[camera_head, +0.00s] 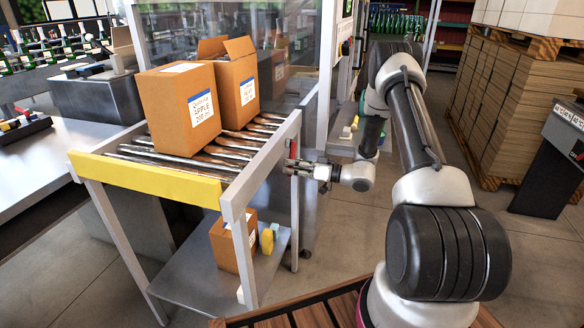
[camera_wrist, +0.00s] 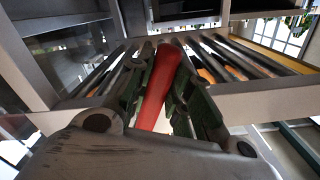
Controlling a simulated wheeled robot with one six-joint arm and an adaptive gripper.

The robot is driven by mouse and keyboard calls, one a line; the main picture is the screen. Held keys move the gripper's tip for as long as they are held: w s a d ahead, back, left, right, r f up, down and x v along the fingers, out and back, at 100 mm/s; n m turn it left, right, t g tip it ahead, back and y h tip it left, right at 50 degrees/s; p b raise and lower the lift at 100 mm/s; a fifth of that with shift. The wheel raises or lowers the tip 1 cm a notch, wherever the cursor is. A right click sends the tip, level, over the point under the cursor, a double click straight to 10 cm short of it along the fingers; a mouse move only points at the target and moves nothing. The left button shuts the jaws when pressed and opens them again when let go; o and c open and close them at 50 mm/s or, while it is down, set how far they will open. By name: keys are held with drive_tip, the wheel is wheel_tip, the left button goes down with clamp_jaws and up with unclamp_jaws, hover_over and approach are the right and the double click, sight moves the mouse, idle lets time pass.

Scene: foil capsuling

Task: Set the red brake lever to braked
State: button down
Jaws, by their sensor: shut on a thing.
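The red brake lever (camera_wrist: 159,84) shows large in the wrist view, between the two fingers of my gripper (camera_wrist: 165,85). The fingers are closed around it, one on each side, and its upper end sticks out past them. In the head view, a small part of the red lever (camera_head: 293,149) shows at the right side rail of the roller conveyor (camera_head: 150,180). My gripper (camera_head: 294,166) reaches that rail from the right. The lever's lower end and pivot are hidden, so I cannot tell its setting.
Two cardboard boxes (camera_head: 177,108) stand on the conveyor rollers. Stacked cardboard (camera_head: 500,105) stands on pallets at right. Bare floor (camera_head: 335,230) lies right of the conveyor.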

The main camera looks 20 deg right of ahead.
drive_tip(key=c, duration=1.3)
unclamp_jaws()
drive_tip(key=shift+d, duration=0.1)
drive_tip(key=v, duration=1.2)
